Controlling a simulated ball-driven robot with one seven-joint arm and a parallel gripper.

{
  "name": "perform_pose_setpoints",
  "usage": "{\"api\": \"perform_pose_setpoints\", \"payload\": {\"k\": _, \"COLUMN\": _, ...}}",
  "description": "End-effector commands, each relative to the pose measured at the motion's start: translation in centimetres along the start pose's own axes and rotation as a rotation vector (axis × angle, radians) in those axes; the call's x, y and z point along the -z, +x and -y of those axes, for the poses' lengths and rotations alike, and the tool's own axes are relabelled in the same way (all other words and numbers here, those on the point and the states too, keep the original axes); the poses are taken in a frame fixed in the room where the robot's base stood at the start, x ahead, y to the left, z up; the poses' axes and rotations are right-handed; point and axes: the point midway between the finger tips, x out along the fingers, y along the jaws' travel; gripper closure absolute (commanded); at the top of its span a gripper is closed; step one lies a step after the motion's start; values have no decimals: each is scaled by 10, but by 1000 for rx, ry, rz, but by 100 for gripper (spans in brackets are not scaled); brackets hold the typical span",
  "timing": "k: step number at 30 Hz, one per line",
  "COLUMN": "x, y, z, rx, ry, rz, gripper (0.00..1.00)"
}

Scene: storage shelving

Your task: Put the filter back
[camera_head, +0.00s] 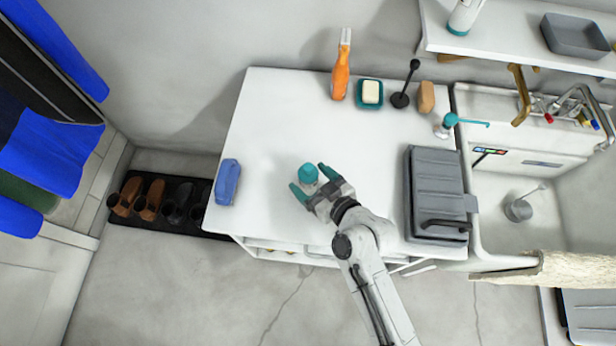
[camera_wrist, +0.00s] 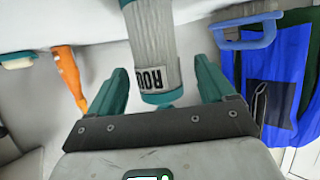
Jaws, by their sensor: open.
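A grey cylinder with teal ends (camera_wrist: 152,45) and a label reading "ROU" stands on the white counter. In the head view its teal top (camera_head: 308,173) shows. I cannot tell for sure whether it is the filter. My gripper (camera_head: 313,184) is open with its teal fingers either side of the cylinder's near end. In the wrist view, gaps show between the cylinder and both fingers of the gripper (camera_wrist: 160,85). A small grey strainer-like piece with a handle (camera_head: 519,209) lies in the sink.
The white counter (camera_head: 270,120) is clear around the cylinder. A blue handled item (camera_head: 228,182) lies at its left edge, a grey lidded case (camera_head: 437,185) at its right. An orange bottle (camera_head: 341,75), soap dish (camera_head: 370,95) and black plunger-like tool (camera_head: 401,99) stand behind. The sink (camera_head: 485,180) is right.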

Motion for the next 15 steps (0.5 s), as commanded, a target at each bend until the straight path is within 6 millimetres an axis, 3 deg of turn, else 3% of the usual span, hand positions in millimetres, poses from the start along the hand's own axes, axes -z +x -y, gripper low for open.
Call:
{"api": "perform_pose_setpoints", "payload": {"k": 6, "x": 4, "y": 28, "z": -2, "rx": 0, "ry": 0, "rz": -1, "gripper": 18}}
{"api": "perform_pose_setpoints", "payload": {"k": 15, "x": 2, "y": 36, "z": -1, "rx": 0, "ry": 1, "rz": -1, "gripper": 18}}
